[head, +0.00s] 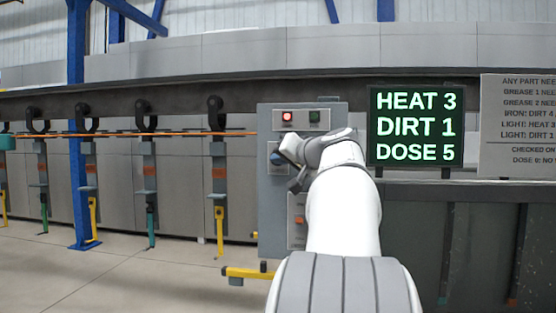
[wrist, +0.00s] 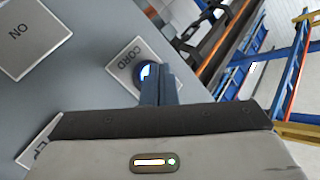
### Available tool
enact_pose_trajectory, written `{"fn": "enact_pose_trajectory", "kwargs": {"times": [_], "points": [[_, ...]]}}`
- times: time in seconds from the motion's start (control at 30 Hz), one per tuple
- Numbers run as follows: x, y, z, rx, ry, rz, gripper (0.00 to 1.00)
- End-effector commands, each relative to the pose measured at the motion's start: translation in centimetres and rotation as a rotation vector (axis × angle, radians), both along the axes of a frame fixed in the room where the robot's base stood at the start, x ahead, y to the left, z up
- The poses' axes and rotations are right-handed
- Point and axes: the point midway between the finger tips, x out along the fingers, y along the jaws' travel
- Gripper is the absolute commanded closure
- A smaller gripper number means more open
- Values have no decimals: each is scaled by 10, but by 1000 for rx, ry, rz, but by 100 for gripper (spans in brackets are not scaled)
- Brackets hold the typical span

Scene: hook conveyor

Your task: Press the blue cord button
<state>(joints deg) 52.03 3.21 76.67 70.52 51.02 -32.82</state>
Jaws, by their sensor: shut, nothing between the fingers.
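The blue cord button (wrist: 148,71) is on a light plate marked CORD (wrist: 124,66) on the grey control panel. In the wrist view my gripper (wrist: 158,82) is shut and empty, with its fingertips right at the button and overlapping its lower right part. I cannot tell whether they touch it or hover just in front. In the head view the blue button (head: 276,158) shows at the panel's left side, beside my wrist, which hides part of the panel.
The panel (head: 269,215) also bears a lit red lamp (head: 288,117), a dark green one (head: 314,117) and an orange control (head: 299,221). An ON plate (wrist: 32,35) is nearby. A screen (head: 416,126) reads HEAT 3, DIRT 1, DOSE 5. Hooks with hanging parts line the left.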

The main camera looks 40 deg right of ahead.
Motion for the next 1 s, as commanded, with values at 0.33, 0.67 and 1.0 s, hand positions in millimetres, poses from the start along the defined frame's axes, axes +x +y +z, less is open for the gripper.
{"fn": "enact_pose_trajectory", "kwargs": {"times": [0.33,0.67,1.0], "points": [[2,-2,0,0,-1,-1,100],[-4,4,-1,-1,-2,-1,100],[-9,11,0,0,-1,-1,100]]}}
